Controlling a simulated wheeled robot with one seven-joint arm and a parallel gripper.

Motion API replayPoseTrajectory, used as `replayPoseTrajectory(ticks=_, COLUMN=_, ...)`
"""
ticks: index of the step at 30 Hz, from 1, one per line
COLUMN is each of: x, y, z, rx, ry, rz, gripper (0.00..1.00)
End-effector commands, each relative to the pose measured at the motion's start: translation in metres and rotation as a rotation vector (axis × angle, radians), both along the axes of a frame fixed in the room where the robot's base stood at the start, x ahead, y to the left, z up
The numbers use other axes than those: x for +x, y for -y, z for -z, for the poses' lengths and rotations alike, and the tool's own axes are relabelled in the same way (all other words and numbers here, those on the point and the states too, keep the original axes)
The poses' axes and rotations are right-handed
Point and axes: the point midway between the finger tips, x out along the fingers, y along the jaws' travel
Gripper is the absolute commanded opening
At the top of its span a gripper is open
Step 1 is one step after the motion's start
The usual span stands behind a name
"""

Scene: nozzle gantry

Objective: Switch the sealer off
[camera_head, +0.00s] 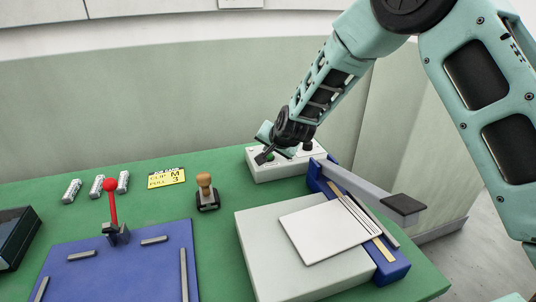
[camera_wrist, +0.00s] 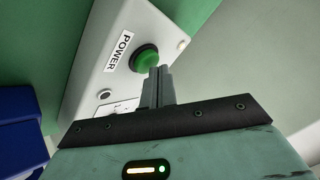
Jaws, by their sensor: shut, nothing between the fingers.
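A white control box (camera_head: 287,170) stands at the back of the green table. In the wrist view, the box (camera_wrist: 112,62) carries a round green button (camera_wrist: 145,57) in a black collar, beside a "POWER" label (camera_wrist: 118,51). My gripper (camera_head: 263,157) is shut and empty over the box. In the wrist view, the fingertips (camera_wrist: 159,71) overlap the lower right edge of the green button; I cannot tell whether they touch it. A blue-framed device (camera_head: 395,266) with a grey lever arm (camera_head: 362,187) and black handle (camera_head: 404,204) stands just in front of the box.
A pale platform (camera_head: 262,262) with a white sheet (camera_head: 325,229) adjoins the blue device. To the left are a wooden-handled stamp (camera_head: 205,187), a yellow sign (camera_head: 166,178), small cylinders (camera_head: 97,186), and a blue board (camera_head: 140,275) with a red-knobbed lever (camera_head: 112,205). A wall stands behind.

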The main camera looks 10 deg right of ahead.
Motion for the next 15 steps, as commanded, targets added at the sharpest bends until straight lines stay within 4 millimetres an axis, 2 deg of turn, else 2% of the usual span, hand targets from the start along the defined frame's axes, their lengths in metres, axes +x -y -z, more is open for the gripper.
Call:
replayPoseTrajectory(ticks=8, x=-0.0002, y=0.0, z=0.0094, rx=0.0, ry=0.0, rz=0.0, gripper=0.0)
replayPoseTrajectory(ticks=15, x=-0.0003, y=-0.0001, z=0.0094, rx=0.0, ry=-0.001, rz=0.0, gripper=0.0)
